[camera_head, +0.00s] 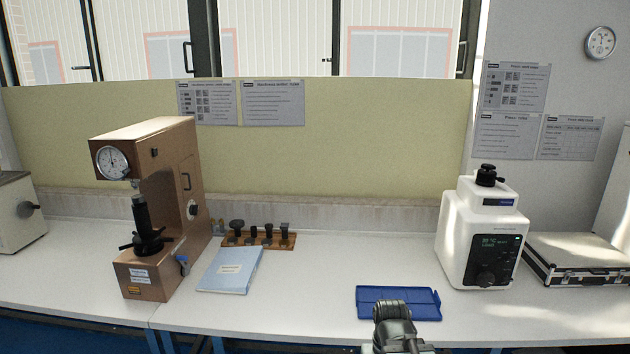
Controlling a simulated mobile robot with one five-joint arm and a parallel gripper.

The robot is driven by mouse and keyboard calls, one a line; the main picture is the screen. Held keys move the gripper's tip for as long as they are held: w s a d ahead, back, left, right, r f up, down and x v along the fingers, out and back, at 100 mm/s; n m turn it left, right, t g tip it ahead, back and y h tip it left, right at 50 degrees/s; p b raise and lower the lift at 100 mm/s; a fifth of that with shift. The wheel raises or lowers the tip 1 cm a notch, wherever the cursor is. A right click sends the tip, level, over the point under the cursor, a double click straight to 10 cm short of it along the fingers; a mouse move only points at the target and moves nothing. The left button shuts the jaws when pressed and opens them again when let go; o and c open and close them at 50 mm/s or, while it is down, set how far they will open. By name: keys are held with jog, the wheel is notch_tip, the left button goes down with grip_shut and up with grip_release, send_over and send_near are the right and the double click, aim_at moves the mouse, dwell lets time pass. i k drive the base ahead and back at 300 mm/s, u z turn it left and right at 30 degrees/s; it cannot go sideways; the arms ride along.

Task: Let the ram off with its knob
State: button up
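A white press (481,236) stands upright on the bench at the right. A black knob (486,175) sits on its top. Its dark front panel has a small lit display (494,242) that seems to show a temperature and the word LOAD. A round black knob (486,279) is low on that panel. I cannot tell which of the two knobs works the ram, and the ram itself is not visible. Part of my arm rises at the bottom edge, in front of and left of the press, well apart from it. My gripper's fingers do not show.
A blue tray (433,316) lies on the bench front, partly behind my arm. A silver case (581,277) lies right of the press. A brown hardness tester (182,235), a blue booklet (232,281) and a wooden rack (240,240) are at left. Bench between rack and press is clear.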

aim_at(486, 280)
jog(key=u, duration=2.45)
jog(key=k, duration=1.1)
jog(key=z, duration=1.4)
jog(key=i, duration=1.05)
